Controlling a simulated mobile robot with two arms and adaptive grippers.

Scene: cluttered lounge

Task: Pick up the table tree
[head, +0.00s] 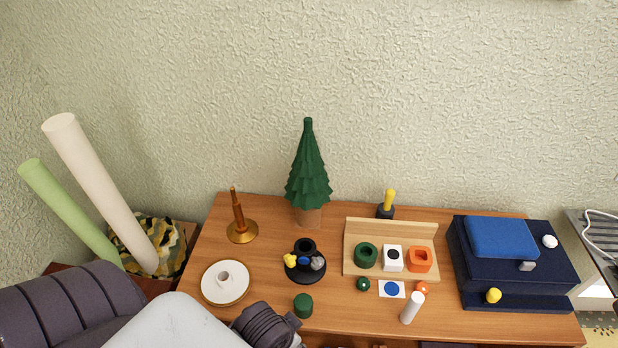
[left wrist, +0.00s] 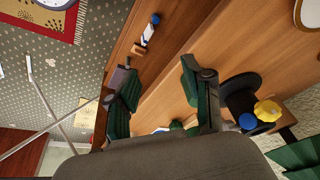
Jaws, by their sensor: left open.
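The table tree (head: 308,175), dark green and tiered with a light brown trunk, stands upright at the back of the wooden table in the head view. A green tiered shape in the lower right corner of the left wrist view looks like part of it (left wrist: 300,160). My left gripper (left wrist: 158,88) is open, with nothing clearly held between its fingers. In the head view only my left arm shows at the bottom edge, in front of the table and apart from the tree; its fingers are hidden. My right gripper is not in view.
Near the tree are a copper spindle (head: 239,225), a black holder (head: 306,265) with small coloured pieces, a white round plate (head: 225,283) and a green cylinder (head: 303,305). A wooden tray (head: 350,245) and a dark blue box (head: 500,280) stand right. The textured wall is behind.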

